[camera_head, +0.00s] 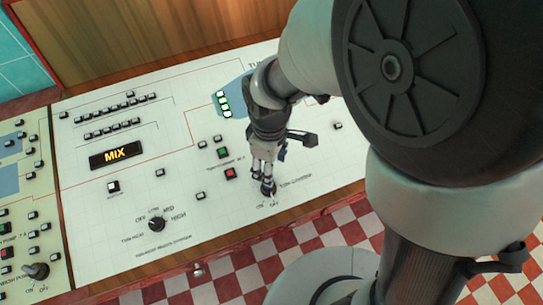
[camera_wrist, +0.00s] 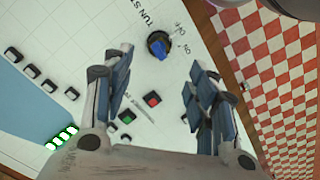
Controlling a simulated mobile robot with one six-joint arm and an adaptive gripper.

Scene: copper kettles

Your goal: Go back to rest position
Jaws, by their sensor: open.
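My gripper (camera_head: 262,168) is over the front right part of a white control panel (camera_head: 100,230), pointing down, close to a rotary switch (camera_head: 267,188) marked with on and off. In the wrist view my gripper (camera_wrist: 165,95) is open, its two fingers apart with nothing between them. The rotary switch (camera_wrist: 158,45) shows there with a blue face, beyond the fingertips and apart from them.
A green button (camera_head: 222,153), a red button (camera_head: 230,173), a selector knob (camera_head: 157,223) and a lit MIX display (camera_head: 117,154) sit on the panel. A wooden edge (camera_head: 300,208) borders it. Red and white checkered floor (camera_head: 340,230) lies in front.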

